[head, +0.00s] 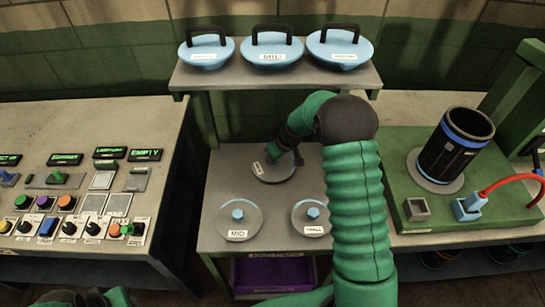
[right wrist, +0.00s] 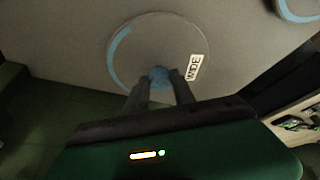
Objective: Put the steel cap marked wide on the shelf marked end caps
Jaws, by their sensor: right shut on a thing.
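The steel cap marked WIDE (right wrist: 190,45) is a grey disc with a blue knob, seen close up in the right wrist view. In the head view it is the rear cap (head: 272,170) on the grey table, partly hidden by my arm. My right gripper (right wrist: 160,88) is shut on its knob; its fingers also show at the cap in the head view (head: 287,158). I cannot tell whether the cap touches the table. My left gripper (head: 92,299) is only partly in view at the bottom left. A label (head: 275,255) on the table's front, above a lower shelf, is too small to read.
The MID cap (head: 239,222) and a SMALL cap (head: 311,220) lie on the table in front. A raised shelf (head: 275,81) behind holds blue lids with black handles. A purple bin (head: 272,272) sits below. A control panel stands left, and a green fixture with a black cylinder (head: 455,150) right.

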